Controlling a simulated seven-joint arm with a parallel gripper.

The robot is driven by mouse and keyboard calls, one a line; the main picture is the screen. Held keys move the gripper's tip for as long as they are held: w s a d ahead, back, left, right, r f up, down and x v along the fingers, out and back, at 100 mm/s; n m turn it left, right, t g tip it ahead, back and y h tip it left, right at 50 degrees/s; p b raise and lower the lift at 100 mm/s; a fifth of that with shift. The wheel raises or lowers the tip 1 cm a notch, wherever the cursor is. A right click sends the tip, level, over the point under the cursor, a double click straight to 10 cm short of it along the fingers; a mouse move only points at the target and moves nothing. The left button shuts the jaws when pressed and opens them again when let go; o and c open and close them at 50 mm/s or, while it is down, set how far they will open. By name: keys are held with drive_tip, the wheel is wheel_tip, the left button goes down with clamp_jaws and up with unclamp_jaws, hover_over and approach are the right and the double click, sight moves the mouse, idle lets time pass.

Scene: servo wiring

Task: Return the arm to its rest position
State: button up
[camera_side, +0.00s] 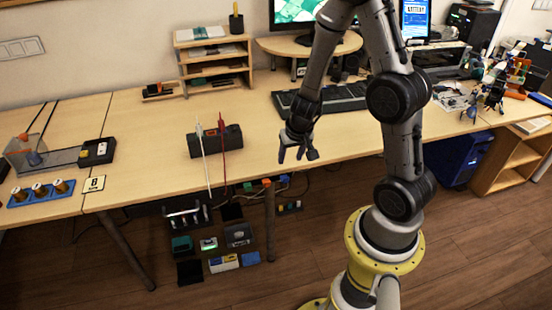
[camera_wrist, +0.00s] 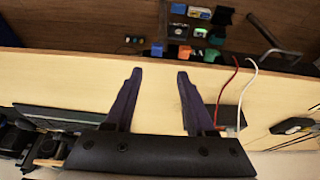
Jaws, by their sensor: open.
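My gripper (camera_side: 297,152) hangs below my raised arm, over the front part of the wooden desk (camera_side: 258,170). It is open and empty, with clear space between its fingers. In the wrist view my gripper (camera_wrist: 160,75) shows two dark, spread fingers above the bare desk top (camera_wrist: 60,80). A dark servo block (camera_side: 216,141) sits on the desk to the left of my gripper, apart from it. A white wire (camera_side: 202,155) and a red wire (camera_side: 222,150) run from the block over the desk's front edge. The wires also show in the wrist view, right of the fingers.
A keyboard (camera_side: 340,98) lies behind my gripper. A wooden shelf (camera_side: 213,65) and a monitor (camera_side: 290,14) stand at the back. Spools in a blue tray (camera_side: 42,192) and a black box (camera_side: 97,151) are at the left. Several small devices are below the desk's edge.

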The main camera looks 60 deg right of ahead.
drive_tip(key=w+a+r+n+t, duration=0.2)
drive_tip(key=w+a+r, duration=0.1)
drive_tip(key=r, duration=0.3)
drive_tip(key=w+a+r+n+t, duration=0.1)
drive_tip(key=w+a+r+t, duration=0.15)
drive_tip(key=r, duration=0.45)
drive_tip(key=s+a+r+n+t+y, duration=0.2)
drive_tip(key=s+a+r+n+y, duration=0.15)
drive_tip(key=a+r, duration=0.5)
drive_tip(key=s+a+r+n+y, duration=0.1)
drive_tip(key=s+a+r+n, duration=0.25)
drive_tip(key=s, duration=0.35)
drive_tip(key=s+d+f+m+g+h, duration=0.1)
drive_tip(key=s+d+f+g, duration=0.1)
drive_tip(key=s, duration=0.7)
drive_tip(key=shift+d+f+g+h, duration=0.25)
drive_tip(key=shift+f+g+h, duration=0.1)
drive_tip(key=shift+g, duration=0.5)
